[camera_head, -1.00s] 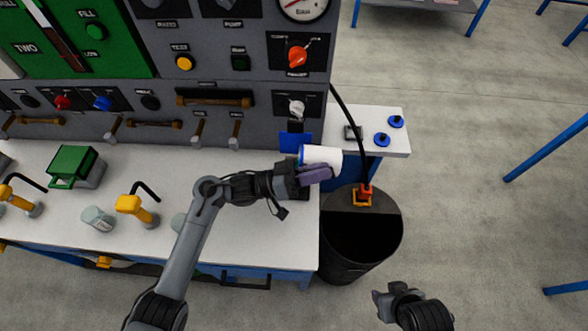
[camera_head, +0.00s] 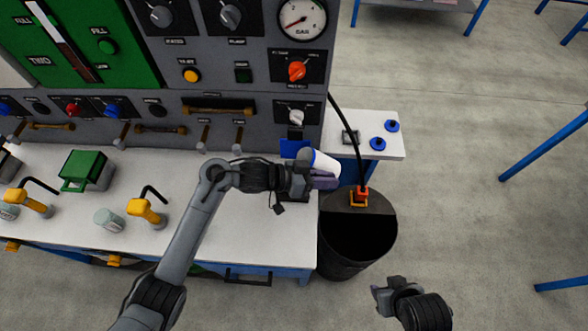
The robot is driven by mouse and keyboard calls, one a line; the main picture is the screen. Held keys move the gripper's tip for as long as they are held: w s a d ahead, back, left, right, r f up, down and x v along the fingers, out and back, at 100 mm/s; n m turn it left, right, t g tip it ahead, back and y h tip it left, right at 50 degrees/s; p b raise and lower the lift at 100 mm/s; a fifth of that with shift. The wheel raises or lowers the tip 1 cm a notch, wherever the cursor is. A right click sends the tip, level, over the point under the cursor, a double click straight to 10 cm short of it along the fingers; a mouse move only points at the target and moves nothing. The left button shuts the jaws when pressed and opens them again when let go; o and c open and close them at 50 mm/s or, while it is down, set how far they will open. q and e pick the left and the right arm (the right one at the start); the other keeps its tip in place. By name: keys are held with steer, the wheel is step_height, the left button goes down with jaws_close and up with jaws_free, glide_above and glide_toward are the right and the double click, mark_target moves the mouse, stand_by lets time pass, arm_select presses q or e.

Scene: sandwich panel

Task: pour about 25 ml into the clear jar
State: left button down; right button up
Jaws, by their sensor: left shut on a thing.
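My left gripper (camera_head: 316,178) is shut on a white cylindrical container (camera_head: 325,163) with a blue end. The container is tilted, its blue end toward the upper left, above the right end of the white bench. A dark object (camera_head: 294,197) shows partly under the gripper. A pale, see-through jar (camera_head: 108,218) lies or stands on the bench between two yellow dispensers. Another pale jar (camera_head: 8,211) is at the left edge. I cannot tell which is the clear jar. My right gripper (camera_head: 384,298) is at the lower right, away from the bench; its jaws are unclear.
A grey control panel (camera_head: 180,133) rises behind the bench. Yellow dispensers (camera_head: 146,211) and a green box (camera_head: 86,170) stand left. A black bin (camera_head: 358,262) is right of the bench. A side table (camera_head: 378,125) holds two blue-rimmed items.

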arm_select(q)
steer(key=y+p, duration=0.1)
steer(key=p, duration=0.1)
steer(key=d+y+p, duration=0.1)
steer(key=y+p, duration=0.1)
steer(key=p, duration=0.1)
steer(key=shift+r+p, duration=0.15)
steer(key=shift+p, duration=0.2)
steer(key=shift+d+f+m+y+p, duration=0.3)
steer(key=shift+d+f+y+p, duration=0.45)
steer(key=shift+y+p, duration=0.25)
steer(key=d+f+y+b, duration=0.2)
steer(key=f+y, duration=0.3)
steer(key=f, duration=0.4)
steer(key=shift+w+d, duration=0.15)
steer(key=shift+d, duration=0.4)
steer(key=shift+f, duration=0.1)
